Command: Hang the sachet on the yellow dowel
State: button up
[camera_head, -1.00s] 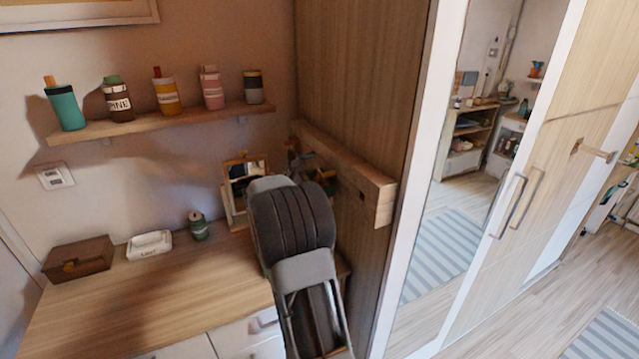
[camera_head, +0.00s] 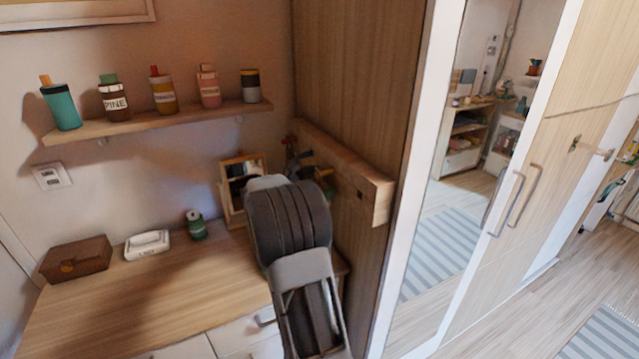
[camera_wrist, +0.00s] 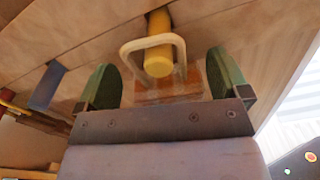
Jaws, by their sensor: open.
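In the wrist view, my gripper (camera_wrist: 164,72) has its two green-padded fingers spread apart. Between them is the yellow dowel (camera_wrist: 158,58), pointing toward the camera. A cream loop (camera_wrist: 128,58) frames the dowel, its top bar crossing the dowel behind the round tip. The loop appears to be around the dowel. The sachet's brownish, partly see-through body (camera_wrist: 168,90) lies between the fingers, with its lower part hidden behind my gripper's palm. Neither finger clearly touches it. In the head view, my arm hides most of the gripper and the sachet.
A wooden rail (camera_head: 350,178) runs along the side panel. A blue dowel (camera_wrist: 47,86) sticks out left of the yellow one in the wrist view. A small framed mirror (camera_head: 236,180) stands on the desk (camera_head: 150,300) beside my arm. The shelf (camera_head: 150,122) holds several bottles.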

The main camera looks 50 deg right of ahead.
jog(key=b+v, duration=0.2)
jog(key=v, duration=1.1)
jog(key=shift+a, duration=0.4)
jog(key=s+a+f+m+t+y, duration=0.2)
jog(key=a+f+y, duration=0.15)
jog(key=f, duration=0.25)
jog(key=s+a+f+m+t+y, duration=0.1)
jog(key=s+a+f+m+y, duration=0.25)
jog(key=f, duration=0.25)
jog(key=s+a+r+m+t+y, duration=0.1)
jog(key=s+a+m+t+y, duration=0.1)
jog(key=a, duration=0.6)
jog(key=s+a+m+t+y, duration=0.3)
jog(key=s+a+t+y, duration=0.2)
jog(key=s+a+y, duration=0.2)
jog(key=shift+s+a+r+m+t+y, duration=0.3)
jog(key=shift+s+a+r+m, duration=0.15)
jog(key=shift+a, duration=0.55)
